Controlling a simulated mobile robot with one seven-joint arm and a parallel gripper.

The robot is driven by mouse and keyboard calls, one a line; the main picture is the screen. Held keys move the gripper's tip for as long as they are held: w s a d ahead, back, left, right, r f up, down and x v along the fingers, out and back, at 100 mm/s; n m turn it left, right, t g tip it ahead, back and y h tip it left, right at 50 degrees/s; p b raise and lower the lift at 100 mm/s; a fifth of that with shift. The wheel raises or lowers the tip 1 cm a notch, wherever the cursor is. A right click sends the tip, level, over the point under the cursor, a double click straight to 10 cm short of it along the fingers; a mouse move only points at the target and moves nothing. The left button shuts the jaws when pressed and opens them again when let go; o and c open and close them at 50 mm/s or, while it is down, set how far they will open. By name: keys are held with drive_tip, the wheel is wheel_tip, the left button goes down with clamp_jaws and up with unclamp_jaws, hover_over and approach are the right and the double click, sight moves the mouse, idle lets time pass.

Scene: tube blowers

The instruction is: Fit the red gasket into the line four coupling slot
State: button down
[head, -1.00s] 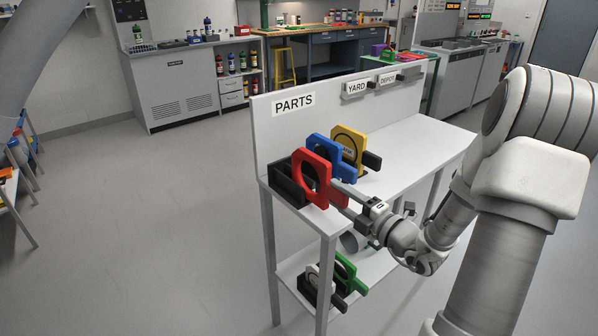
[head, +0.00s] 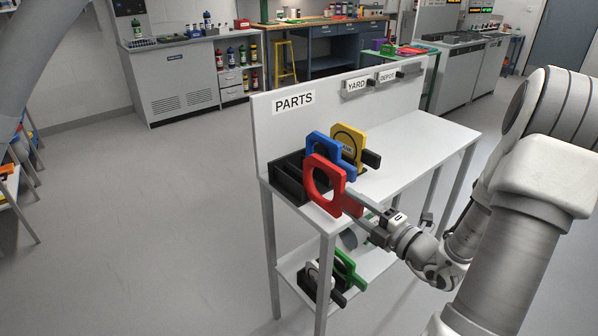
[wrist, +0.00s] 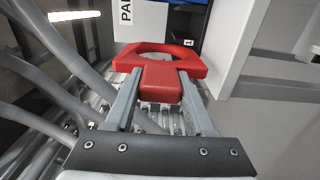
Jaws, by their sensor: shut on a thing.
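The red gasket (head: 322,187) is a square plate with a round hole and a tab. My gripper (head: 354,203) is shut on its tab, with the plate upright in front of the black rack (head: 287,180) on the parts shelf. In the wrist view, the red gasket (wrist: 160,60) stretches ahead of the fingers, and my gripper (wrist: 160,90) has one finger on each side of the tab. The line four coupling slot cannot be made out in these frames.
A blue gasket (head: 318,142) and a yellow gasket (head: 349,134) stand in the rack behind. White and green gaskets (head: 345,266) stand on the lower shelf. The shelf top (head: 420,143) is clear to the right. The floor at left is open.

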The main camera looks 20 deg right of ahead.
drive_tip(key=shift+p+v, duration=0.9)
drive_tip(key=shift+v, duration=2.1)
drive_tip(key=shift+a, duration=0.15)
